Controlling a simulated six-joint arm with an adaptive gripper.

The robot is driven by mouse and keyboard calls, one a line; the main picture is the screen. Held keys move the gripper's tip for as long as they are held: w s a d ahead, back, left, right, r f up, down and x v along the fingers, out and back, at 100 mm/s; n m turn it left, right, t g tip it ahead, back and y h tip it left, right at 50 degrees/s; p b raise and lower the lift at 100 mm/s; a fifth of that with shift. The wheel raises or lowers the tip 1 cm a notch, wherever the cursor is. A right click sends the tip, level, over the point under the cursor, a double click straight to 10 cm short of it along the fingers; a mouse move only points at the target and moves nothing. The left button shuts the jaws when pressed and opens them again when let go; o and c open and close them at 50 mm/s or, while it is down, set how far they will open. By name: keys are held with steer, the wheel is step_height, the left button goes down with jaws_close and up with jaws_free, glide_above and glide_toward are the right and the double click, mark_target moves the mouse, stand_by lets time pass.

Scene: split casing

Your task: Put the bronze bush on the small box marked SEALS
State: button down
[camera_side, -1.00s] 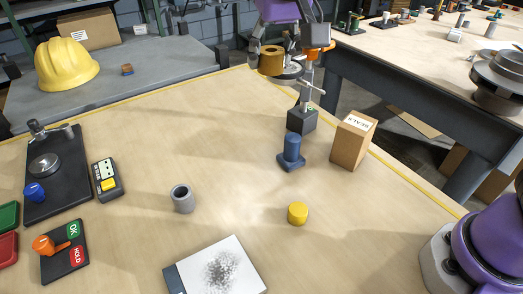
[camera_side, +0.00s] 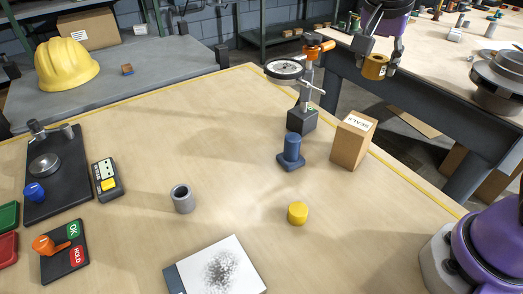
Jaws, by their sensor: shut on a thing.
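The bronze bush (camera_side: 374,68) is a short golden-brown ring. My gripper (camera_side: 378,62) is shut on it and holds it in the air at the upper right, above and beyond the small box in the picture. The small box marked SEALS (camera_side: 351,143) is brown cardboard with a white label on its top. It stands upright on the right side of the wooden table (camera_side: 240,200), near the yellow-lined edge. Its top carries nothing but the label.
A dial gauge on a stand (camera_side: 303,118) rises just left of my gripper. A blue flanged post (camera_side: 291,152) stands left of the box. A yellow cylinder (camera_side: 297,213) and a grey sleeve (camera_side: 182,199) stand nearer the front. The table's middle is clear.

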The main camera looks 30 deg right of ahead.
mark_target(360, 119)
step_height(360, 119, down, 10)
steer(key=shift+f, duration=0.2)
stand_by(0.4)
steer(key=shift+c, duration=1.7)
jaws_free()
steer(key=shift+f, duration=0.15)
steer(key=v, duration=1.1)
steer(key=s+f+n+t+y, duration=0.3)
steer(key=s+n, duration=0.5)
steer(key=n, duration=0.5)
steer(key=shift+s+a+n+t+y, duration=0.2)
steer(key=shift+a+n+t+y, duration=0.15)
steer(key=shift+y, duration=0.25)
